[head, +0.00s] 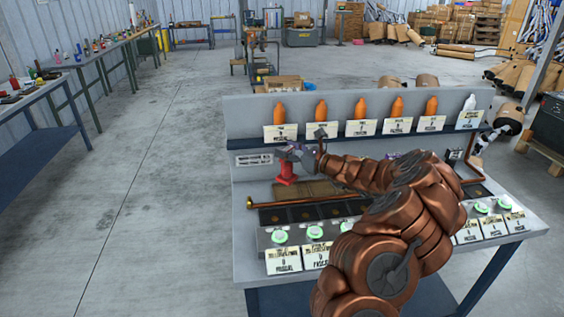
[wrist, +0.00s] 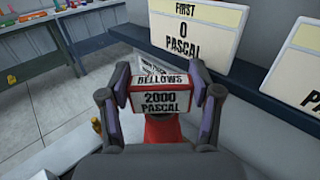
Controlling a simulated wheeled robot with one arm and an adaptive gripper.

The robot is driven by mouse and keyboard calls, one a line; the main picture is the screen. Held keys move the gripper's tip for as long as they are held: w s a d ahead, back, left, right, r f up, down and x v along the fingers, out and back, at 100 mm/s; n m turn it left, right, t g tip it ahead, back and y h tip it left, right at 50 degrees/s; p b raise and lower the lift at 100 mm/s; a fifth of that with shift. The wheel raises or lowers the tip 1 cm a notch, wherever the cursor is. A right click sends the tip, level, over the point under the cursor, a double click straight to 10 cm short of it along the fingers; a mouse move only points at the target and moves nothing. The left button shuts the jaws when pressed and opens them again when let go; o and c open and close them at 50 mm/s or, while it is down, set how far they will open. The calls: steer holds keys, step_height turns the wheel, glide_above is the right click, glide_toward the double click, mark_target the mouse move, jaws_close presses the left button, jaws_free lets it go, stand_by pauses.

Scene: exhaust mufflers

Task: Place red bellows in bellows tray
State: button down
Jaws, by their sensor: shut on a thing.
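The red bellows (head: 287,172) is at the left part of the workbench, upright, with a grey top. In the wrist view the red bellows (wrist: 161,131) carries a white label reading "BELLOWS 2000 PASCAL". My gripper (head: 303,152) is shut on its upper part, with a finger on each side of the label in the wrist view (wrist: 160,95). I cannot tell whether its base touches the bench. A flat brown patch (head: 305,190) lies just right of and in front of it; I cannot tell whether this is the bellows tray.
A shelf behind (head: 380,137) holds several orange bottles, a white one and pressure cards reading "0 PASCAL". A copper pipe (head: 300,202), dark square plates (head: 300,214) and green buttons (head: 279,237) lie along the bench front. My arm hides much of the bench's right half.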

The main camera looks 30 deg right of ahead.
mark_target(292, 166)
step_height(292, 166, down, 6)
steer(key=b, duration=0.3)
steer(key=shift+r, duration=0.2)
steer(key=shift+d+f, duration=0.15)
steer(key=shift+w+f, duration=0.1)
steer(key=shift+w, duration=0.2)
steer(key=shift+c, duration=1.2)
jaws_free()
